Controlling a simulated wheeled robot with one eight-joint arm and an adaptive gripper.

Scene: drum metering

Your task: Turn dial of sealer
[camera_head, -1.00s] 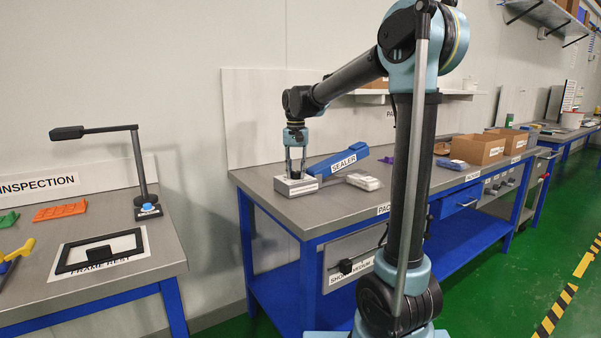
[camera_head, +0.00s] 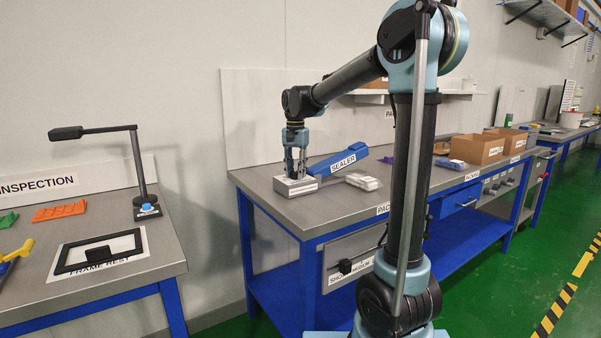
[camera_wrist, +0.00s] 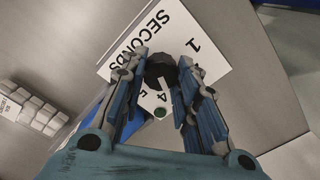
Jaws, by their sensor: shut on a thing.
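The sealer (camera_head: 337,160) stands at the left end of the packing bench, with a long blue arm and a grey base box at its left end. My gripper (camera_head: 296,174) points down over that base. In the wrist view, my gripper (camera_wrist: 162,76) is shut on the dark round dial (camera_wrist: 159,66), with a finger on each side of it. The white dial plate (camera_wrist: 215,45) reads SECONDS, with a 1 and a 4 visible; my fingers hide other marks. A small green spot (camera_wrist: 160,113) shows below the dial.
A pale pack of small items (camera_head: 363,181) lies right of the sealer, and cardboard boxes (camera_head: 478,149) stand farther right. On the left inspection bench are a black frame (camera_head: 98,251) and a lamp stand (camera_head: 139,172). A gap separates the benches.

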